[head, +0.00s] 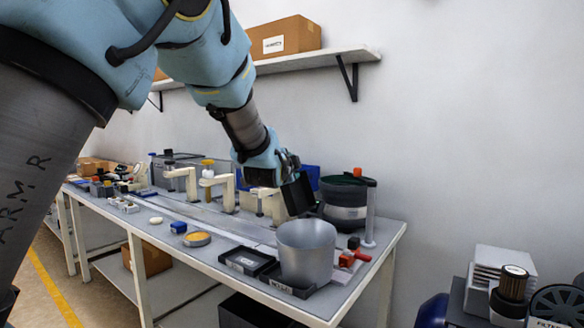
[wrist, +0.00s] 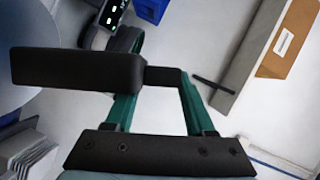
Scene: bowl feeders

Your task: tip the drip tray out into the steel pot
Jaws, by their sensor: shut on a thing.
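The steel pot (head: 306,255) is a plain grey, open-topped vessel standing upright near the right front of the bench. My gripper (head: 286,170) is above and behind it, shut on the black drip tray (head: 298,194). The tray hangs steeply tilted above the pot's far rim, apart from it. In the wrist view the dark tray (wrist: 75,68) appears nearly edge-on, with its narrower part between the green fingers of my gripper (wrist: 158,85). The tray's inside and the pot's inside are hidden, so I cannot tell what either holds.
A grey bowl feeder (head: 344,208) and a red-topped post (head: 370,210) stand behind the pot. A red item (head: 350,258) lies at its right. A black bin (head: 246,261) sits left of it. A wall shelf (head: 310,61) carries a cardboard box (head: 284,38).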

